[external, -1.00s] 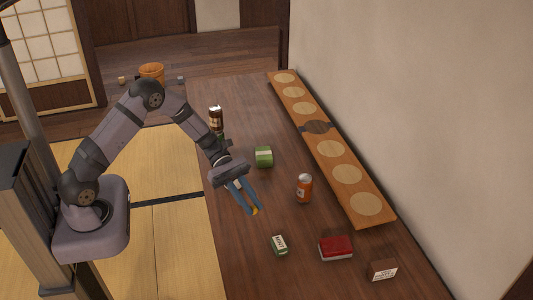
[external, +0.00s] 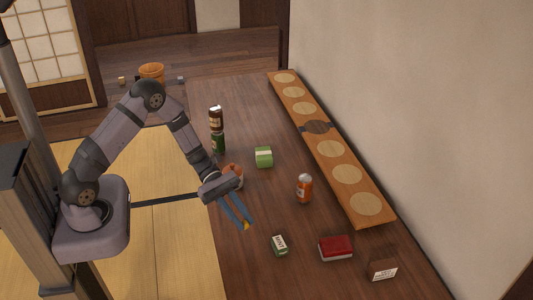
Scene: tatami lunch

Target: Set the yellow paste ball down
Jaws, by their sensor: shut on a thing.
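The yellow paste ball (external: 246,226) is a small yellow spot between the tips of my gripper (external: 244,223). The gripper has long blue fingers and is shut on the ball. It points down and to the right over the near left part of the wooden table (external: 300,255). I cannot tell whether the ball touches the table or hangs just above it. Most of the ball is hidden by the fingertips.
Right of my gripper stand an orange can (external: 304,188), a small green-and-white box (external: 280,245), a red box (external: 336,248) and a brown box (external: 383,269). Behind are a green block (external: 264,157), a dark can (external: 216,118), a green can (external: 218,143) and an orange-brown item (external: 233,174). A long board (external: 345,174) with pale discs lies along the wall.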

